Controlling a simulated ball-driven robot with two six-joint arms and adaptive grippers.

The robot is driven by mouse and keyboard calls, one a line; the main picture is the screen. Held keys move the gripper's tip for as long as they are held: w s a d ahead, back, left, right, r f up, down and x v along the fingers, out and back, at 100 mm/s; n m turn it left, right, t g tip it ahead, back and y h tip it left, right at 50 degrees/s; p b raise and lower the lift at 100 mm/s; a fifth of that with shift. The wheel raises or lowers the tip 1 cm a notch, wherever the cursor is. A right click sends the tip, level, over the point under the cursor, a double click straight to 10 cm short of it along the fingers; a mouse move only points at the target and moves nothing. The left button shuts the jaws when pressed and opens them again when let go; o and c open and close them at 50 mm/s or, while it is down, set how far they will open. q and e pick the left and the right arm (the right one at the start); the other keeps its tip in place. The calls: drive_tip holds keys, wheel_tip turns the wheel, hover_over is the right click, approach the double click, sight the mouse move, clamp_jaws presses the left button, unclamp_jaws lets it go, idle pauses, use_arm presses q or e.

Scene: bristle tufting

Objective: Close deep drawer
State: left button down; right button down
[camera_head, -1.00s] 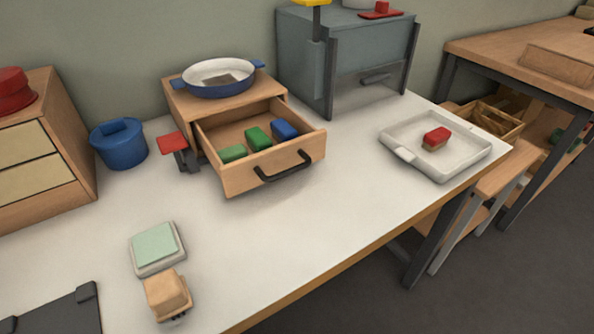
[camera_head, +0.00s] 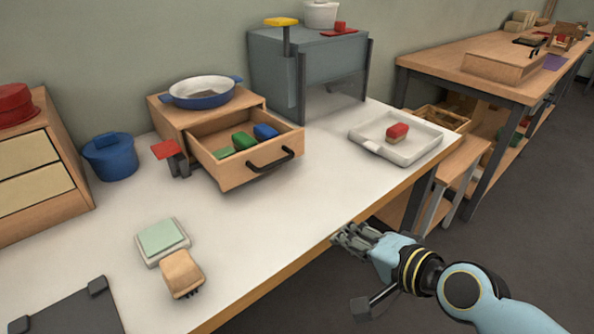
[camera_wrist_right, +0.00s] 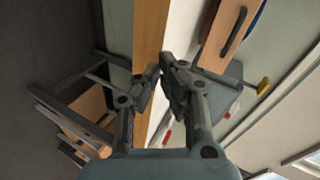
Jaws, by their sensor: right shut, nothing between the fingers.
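The deep drawer (camera_head: 240,172) is pulled out of the small wooden cabinet (camera_head: 159,112) on the white table. Its black bar handle (camera_head: 271,162) is on the front panel. Green and blue blocks lie inside it. My right gripper (camera_head: 340,234) is at the table's front edge, to the right of and nearer than the drawer, and apart from the handle. Its fingers are shut and empty. In the right wrist view the gripper (camera_wrist_right: 165,72) has the drawer front and handle (camera_wrist_right: 234,32) beyond it at upper right. My left gripper is out of view.
A blue and white pan (camera_head: 201,101) sits on the cabinet. A red-topped clamp (camera_head: 166,150) stands left of the drawer. A white tray (camera_head: 362,132) with a red block is at right. A brush (camera_head: 182,274) lies in front. The table between drawer and front edge is clear.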

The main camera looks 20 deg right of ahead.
wheel_tip(320, 180, up, 10)
drive_tip(key=w+a+m+t+y, duration=0.1)
drive_tip(key=w+a+m+t, duration=0.1)
approach(276, 162)
drive_tip(key=b+x, duration=0.1)
drive_tip(key=x, duration=0.6)
